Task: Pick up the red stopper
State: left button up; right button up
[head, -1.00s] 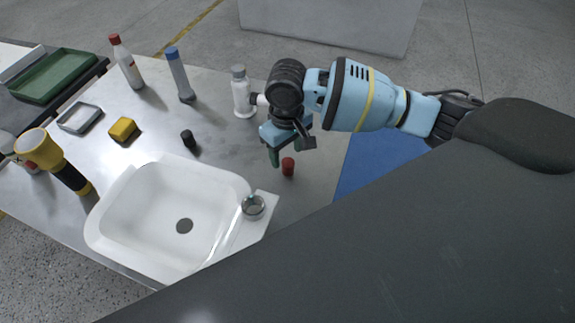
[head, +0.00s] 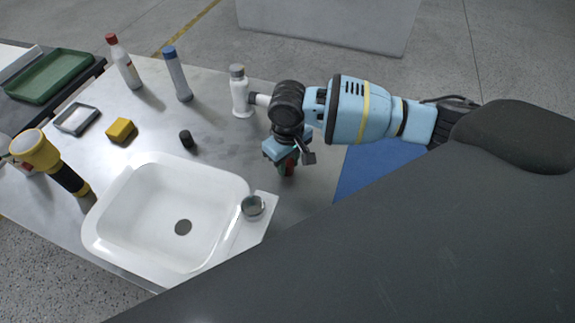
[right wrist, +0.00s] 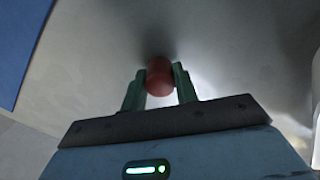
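The red stopper (right wrist: 159,77) is a small red cylinder standing on the metal table. In the right wrist view it sits between the two green fingertips of my right gripper (right wrist: 160,82). The fingers lie very close on both sides; I cannot tell whether they press on it. In the head view my right gripper (head: 287,166) points down at the table right of the sink, and its fingers partly hide the stopper (head: 291,169). My left gripper is not in view.
A white bottle (head: 239,92) stands close behind the gripper. A black stopper (head: 187,138) and yellow block (head: 121,130) are farther left.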

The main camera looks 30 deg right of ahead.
aim_at(287, 162)
jog(key=c, duration=0.3)
notch_tip(287, 162, up, 9)
jog(key=shift+f+p, duration=0.15)
jog(key=shift+p, duration=0.4)
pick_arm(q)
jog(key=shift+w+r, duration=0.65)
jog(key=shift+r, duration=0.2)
pick_arm(e)
jog(key=shift+r, duration=0.7)
